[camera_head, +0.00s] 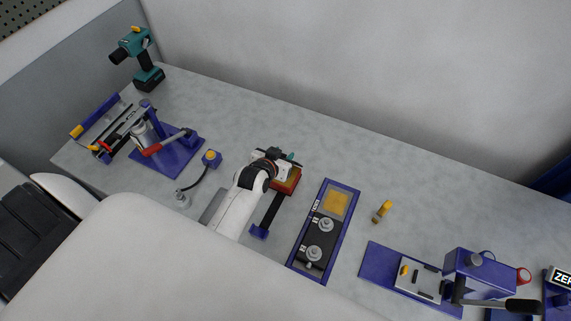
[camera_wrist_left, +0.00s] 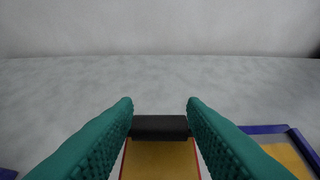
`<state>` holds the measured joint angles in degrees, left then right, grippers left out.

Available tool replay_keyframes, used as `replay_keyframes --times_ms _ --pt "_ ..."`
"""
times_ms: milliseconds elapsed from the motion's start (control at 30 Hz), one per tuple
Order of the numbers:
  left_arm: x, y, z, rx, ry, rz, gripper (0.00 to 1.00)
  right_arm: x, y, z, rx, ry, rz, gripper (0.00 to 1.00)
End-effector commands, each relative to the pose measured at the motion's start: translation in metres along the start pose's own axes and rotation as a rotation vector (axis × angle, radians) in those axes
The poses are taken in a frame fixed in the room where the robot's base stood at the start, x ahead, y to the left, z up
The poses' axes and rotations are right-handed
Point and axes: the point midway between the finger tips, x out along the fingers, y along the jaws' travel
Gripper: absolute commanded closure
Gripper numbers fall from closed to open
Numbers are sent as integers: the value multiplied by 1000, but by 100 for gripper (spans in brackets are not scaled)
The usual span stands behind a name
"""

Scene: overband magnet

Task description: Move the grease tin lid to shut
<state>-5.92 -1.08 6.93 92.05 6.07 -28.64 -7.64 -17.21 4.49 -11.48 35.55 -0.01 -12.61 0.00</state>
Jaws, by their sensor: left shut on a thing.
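My left gripper (camera_head: 287,160) is over the far end of the grease tin (camera_head: 288,184) in the head view; its wrist partly covers the tin. The tin is red with a brownish-yellow top surface. In the left wrist view its yellow surface (camera_wrist_left: 160,158) lies between two red edges. The teal fingers of my left gripper (camera_wrist_left: 160,107) are shut on a dark bar (camera_wrist_left: 160,127) at the far edge of that surface, which I take to be part of the lid. The lid's panel and its angle are not clear. My right gripper is not in view.
A blue-framed tray (camera_head: 349,215) with a yellow pad and metal knobs stands right of the tin. A dark strip with a blue end block (camera_head: 260,231) lies in front. A yellow-capped bottle (camera_head: 382,212) and a blue fixture (camera_head: 378,265) are farther right. The bench behind is clear.

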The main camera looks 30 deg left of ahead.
Motion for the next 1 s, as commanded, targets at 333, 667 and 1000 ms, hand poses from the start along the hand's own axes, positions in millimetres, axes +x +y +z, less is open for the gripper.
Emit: replay_keyframes --times_ms 333,667,1000 --pt "-6 -1 -23 -1 29 -2 99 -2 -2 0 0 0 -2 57" --pt "-7 0 -28 0 29 -2 99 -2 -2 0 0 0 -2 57" --pt "-13 0 -50 1 30 -2 98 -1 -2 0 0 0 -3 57"
